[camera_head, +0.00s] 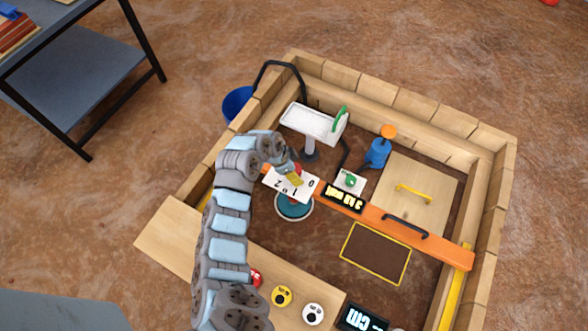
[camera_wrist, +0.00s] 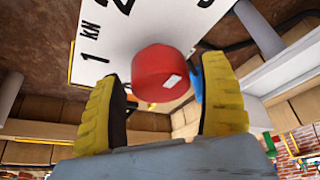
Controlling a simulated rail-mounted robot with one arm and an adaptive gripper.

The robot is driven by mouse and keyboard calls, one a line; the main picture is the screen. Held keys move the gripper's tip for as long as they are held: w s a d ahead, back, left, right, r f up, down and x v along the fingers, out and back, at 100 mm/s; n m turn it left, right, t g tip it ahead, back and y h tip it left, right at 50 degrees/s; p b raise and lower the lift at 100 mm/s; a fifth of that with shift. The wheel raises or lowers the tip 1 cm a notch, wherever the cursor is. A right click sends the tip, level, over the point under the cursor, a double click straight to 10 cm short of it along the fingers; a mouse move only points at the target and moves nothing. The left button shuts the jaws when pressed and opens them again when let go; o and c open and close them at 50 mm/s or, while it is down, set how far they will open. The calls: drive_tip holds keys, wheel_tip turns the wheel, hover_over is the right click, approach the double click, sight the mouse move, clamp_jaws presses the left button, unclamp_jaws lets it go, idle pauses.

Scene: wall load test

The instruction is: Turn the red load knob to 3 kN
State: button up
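The red load knob (camera_wrist: 160,66) sits on a white dial plate (camera_wrist: 112,32) marked with kN numbers; a 1 and a 2 are readable in the wrist view. A small white mark shows on the knob's lower right. My gripper (camera_wrist: 163,92) is open, with one yellow finger on each side of the knob; gaps show, and I cannot tell whether either finger touches it. In the head view, my gripper (camera_head: 294,179) is over the dial plate (camera_head: 279,184) and mostly hides the knob.
A black display (camera_head: 345,197) with yellow digits, too small to read surely, sits on an orange beam (camera_head: 440,250). A blue bottle-like thing with an orange top (camera_head: 378,152) and a white tray on a post (camera_head: 312,121) stand nearby. Wooden block walls (camera_head: 400,100) surround this area.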

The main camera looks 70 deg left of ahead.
drive_tip(key=shift+r, duration=0.1)
drive_tip(key=v, duration=1.2)
idle(0.4)
